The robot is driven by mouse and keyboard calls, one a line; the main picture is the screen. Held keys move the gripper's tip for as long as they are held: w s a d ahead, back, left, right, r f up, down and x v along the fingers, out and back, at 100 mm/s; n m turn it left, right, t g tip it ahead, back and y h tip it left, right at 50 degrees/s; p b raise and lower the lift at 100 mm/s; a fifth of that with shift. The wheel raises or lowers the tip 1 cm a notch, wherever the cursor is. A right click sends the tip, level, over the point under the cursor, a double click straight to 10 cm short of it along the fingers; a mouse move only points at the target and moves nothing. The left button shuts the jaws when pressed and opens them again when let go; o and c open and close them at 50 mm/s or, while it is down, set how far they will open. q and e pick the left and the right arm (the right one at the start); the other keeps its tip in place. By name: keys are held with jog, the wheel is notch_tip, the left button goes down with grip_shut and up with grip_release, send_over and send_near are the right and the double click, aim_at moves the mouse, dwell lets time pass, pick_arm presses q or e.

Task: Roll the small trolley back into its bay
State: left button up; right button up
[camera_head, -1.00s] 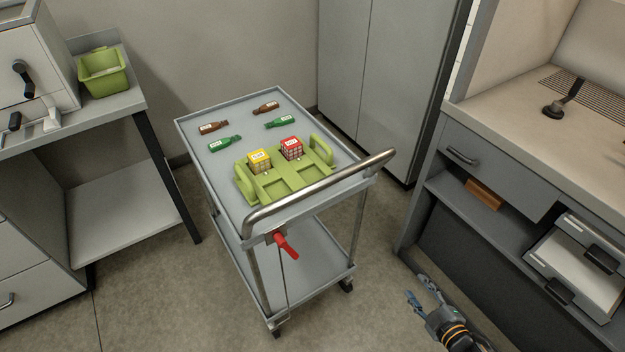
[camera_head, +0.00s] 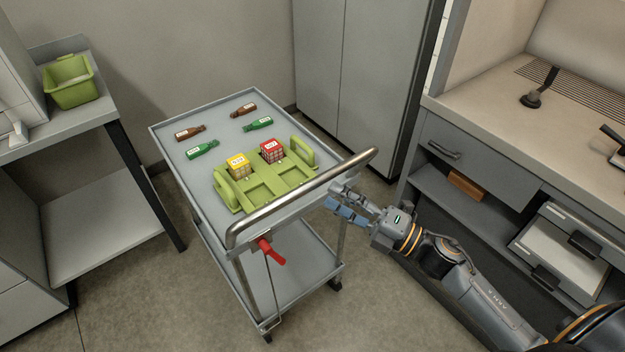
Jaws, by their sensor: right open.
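The small trolley (camera_head: 165,140) stands on the floor in the middle, with a grey top tray, a lower shelf and castors. Its tubular push handle (camera_head: 305,196) runs along the near right edge, and a red lever (camera_head: 270,252) sits below the handle's left end. My right gripper (camera_head: 338,202) is open, just below and beside the right part of the handle; I cannot tell whether it touches the trolley. Nothing shows between its fingers. My left gripper is not in view. No bay is clearly recognisable.
On the trolley lie a green carrier (camera_head: 262,192) with a yellow box (camera_head: 238,166) and a red box (camera_head: 273,151), and several small bottles (camera_head: 259,125). A shelf table (camera_head: 90,117) with a green bin (camera_head: 70,82) stands left, a cabinet (camera_head: 360,75) behind, a workbench (camera_head: 480,118) right.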

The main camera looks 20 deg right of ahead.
aim_at(313, 185)
jog(key=p+x, duration=0.1)
jog(key=x, duration=0.5)
jog(key=shift+w+a+r, duration=0.1)
jog(key=shift+c, duration=0.3)
grip_shut()
